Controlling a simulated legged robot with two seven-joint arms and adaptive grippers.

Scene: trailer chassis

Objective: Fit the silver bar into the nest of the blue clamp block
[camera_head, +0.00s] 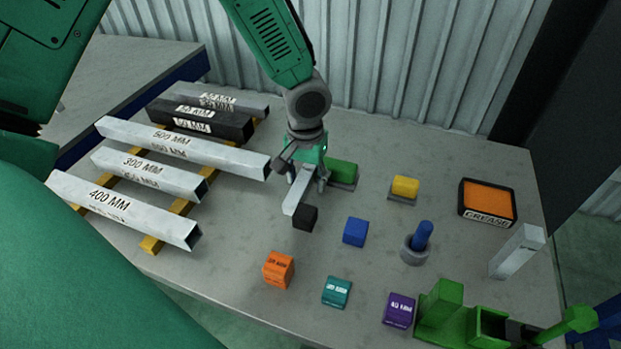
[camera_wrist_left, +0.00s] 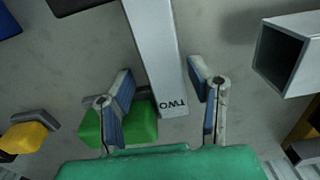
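A silver bar (camera_head: 297,192) with a white face lies near the middle of the table, beside a small black block. In the left wrist view the bar (camera_wrist_left: 157,50) runs down between the fingers and shows the word TWO near its end. My left gripper (camera_head: 306,172) is over the bar's far end. Its fingers (camera_wrist_left: 163,85) stand on either side of the bar, with visible gaps, so it looks open. A blue block (camera_head: 355,231) sits right of the bar; I cannot make out a nest in it. My right gripper is not in view.
Long labelled bars (camera_head: 150,165) lie on yellow rails at left. A green block (camera_head: 342,171) stands close behind the gripper. Also near are the black block (camera_head: 305,217), yellow block (camera_head: 405,186), grease tray (camera_head: 487,201), upright silver piece (camera_head: 516,252) and green fixture (camera_head: 445,315).

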